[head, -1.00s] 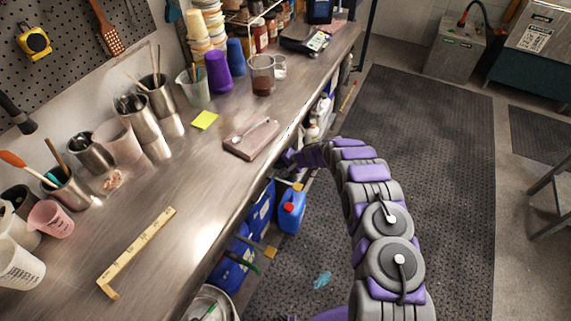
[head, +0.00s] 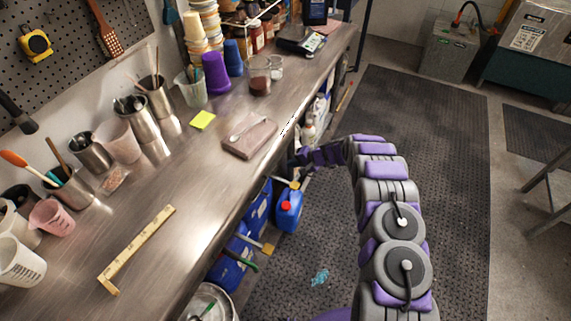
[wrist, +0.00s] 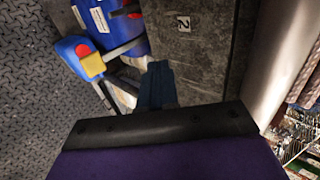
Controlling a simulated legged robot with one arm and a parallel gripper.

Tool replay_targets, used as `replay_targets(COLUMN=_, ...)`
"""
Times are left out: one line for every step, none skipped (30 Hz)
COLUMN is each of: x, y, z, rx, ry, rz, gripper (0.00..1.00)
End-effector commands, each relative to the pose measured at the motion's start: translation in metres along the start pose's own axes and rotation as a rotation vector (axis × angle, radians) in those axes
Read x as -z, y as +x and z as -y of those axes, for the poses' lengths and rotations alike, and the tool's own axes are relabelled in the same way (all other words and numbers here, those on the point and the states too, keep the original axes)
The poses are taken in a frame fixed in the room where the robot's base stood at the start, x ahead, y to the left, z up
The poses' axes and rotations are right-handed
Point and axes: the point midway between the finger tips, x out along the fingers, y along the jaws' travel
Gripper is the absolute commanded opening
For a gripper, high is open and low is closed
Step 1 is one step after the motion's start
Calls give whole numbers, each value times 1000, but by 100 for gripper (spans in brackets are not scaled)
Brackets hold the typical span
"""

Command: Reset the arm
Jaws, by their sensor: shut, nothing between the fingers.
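My arm reaches out over the floor mat in the head view. My gripper (head: 301,158) is at its far end, beside the bench's front edge and near the shelf space under the bench. In the wrist view my gripper (wrist: 158,84) shows as dark blue fingers closed together, with nothing held between them. A blue jug with a red cap (wrist: 87,62) lies ahead and to the left of the fingers there. It also shows in the head view (head: 288,212), below the bench edge.
The steel bench (head: 190,228) runs along the left. A pinkish slab (head: 249,140) with a spoon lies near its edge. A bent yellow ruler (head: 137,250) and several cups and pots stand farther in.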

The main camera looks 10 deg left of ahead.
Motion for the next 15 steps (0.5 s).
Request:
replay_targets(x=1, y=-11, z=3, rx=0, ry=0, rz=-3, gripper=0)
replay_targets(x=1, y=-16, z=3, rx=0, ry=0, rz=-3, gripper=0)
replay_targets(x=0, y=-23, z=3, rx=-1, ry=1, rz=-3, gripper=0)
replay_targets(x=0, y=-27, z=3, rx=-1, ry=1, rz=-2, gripper=0)
replay_targets(x=0, y=-31, z=3, rx=-1, ry=0, rz=-1, gripper=0)
replay_targets(x=0, y=-36, z=3, rx=0, ry=0, rz=-1, gripper=0)
replay_targets(x=0, y=-40, z=3, rx=0, ry=0, rz=-1, gripper=0)
replay_targets(x=0, y=-44, z=2, rx=0, ry=0, rz=0, gripper=0)
replay_targets(x=1, y=-48, z=2, rx=1, ry=-1, rz=-1, gripper=0)
replay_targets(x=1, y=-50, z=2, rx=1, ry=-1, rz=-1, gripper=0)
replay_targets(x=1, y=-53, z=2, rx=1, ry=-1, rz=-1, gripper=0)
replay_targets(x=1, y=-55, z=2, rx=2, ry=-1, rz=-1, gripper=0)
replay_targets(x=1, y=-56, z=2, rx=2, ry=0, rz=0, gripper=0)
replay_targets(x=0, y=-57, z=2, rx=2, ry=0, rz=0, gripper=0)
replay_targets(x=0, y=-58, z=1, rx=3, ry=0, rz=0, gripper=0)
